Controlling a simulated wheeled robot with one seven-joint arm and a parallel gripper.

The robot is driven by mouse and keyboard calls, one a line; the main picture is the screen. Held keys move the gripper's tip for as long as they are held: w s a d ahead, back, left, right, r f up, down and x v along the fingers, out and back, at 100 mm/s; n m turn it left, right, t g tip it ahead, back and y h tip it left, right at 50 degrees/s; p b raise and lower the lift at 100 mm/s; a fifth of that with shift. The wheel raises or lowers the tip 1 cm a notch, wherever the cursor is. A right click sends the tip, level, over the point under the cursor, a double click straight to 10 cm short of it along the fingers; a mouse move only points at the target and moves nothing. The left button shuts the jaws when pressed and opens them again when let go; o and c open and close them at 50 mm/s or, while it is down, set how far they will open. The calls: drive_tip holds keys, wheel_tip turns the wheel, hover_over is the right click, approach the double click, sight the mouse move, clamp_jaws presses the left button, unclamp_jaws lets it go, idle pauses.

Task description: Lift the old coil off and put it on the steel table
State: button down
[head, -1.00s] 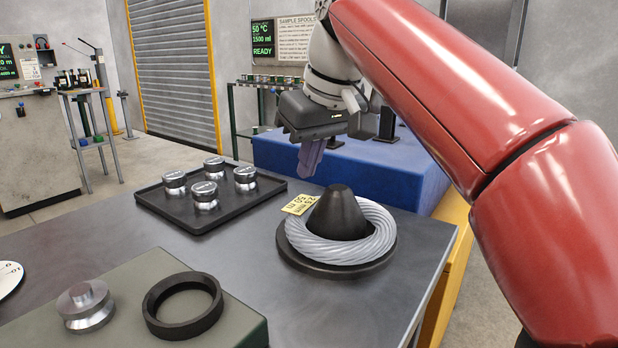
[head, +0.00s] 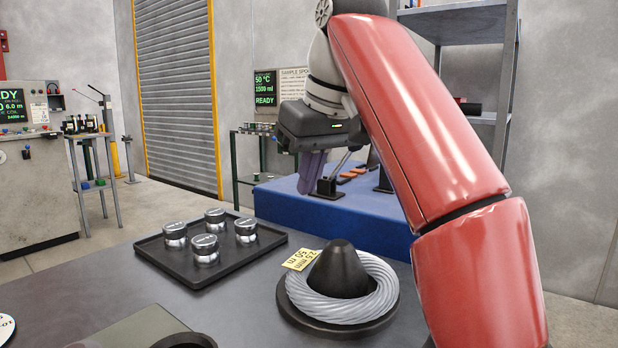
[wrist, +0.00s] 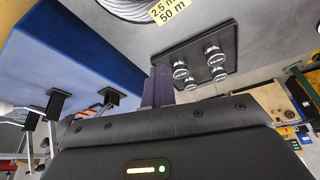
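The coil (head: 372,300) is a ring of grey twisted wire. It lies around a black cone (head: 338,270) on a round black base, on a grey metal-topped table (head: 245,310). A yellow tag (head: 300,259) reading 2.5 mm, 50 m sits at its back left. In the wrist view, part of the coil (wrist: 135,8) and the tag (wrist: 170,10) show at the top edge. My gripper (head: 311,185) hangs above and behind the coil, apart from it. Its purple fingers (wrist: 158,85) look shut together with nothing between them.
A black tray (head: 205,262) with several metal-lidded jars stands left of the coil. A blue-topped bench (head: 350,215) with small black stands is behind. A dark ring (head: 185,341) shows at the front edge. Bare tabletop lies between tray and coil.

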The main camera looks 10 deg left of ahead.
drive_tip(key=c, duration=2.2)
unclamp_jaws()
drive_tip(key=shift+c, duration=2.2)
unclamp_jaws()
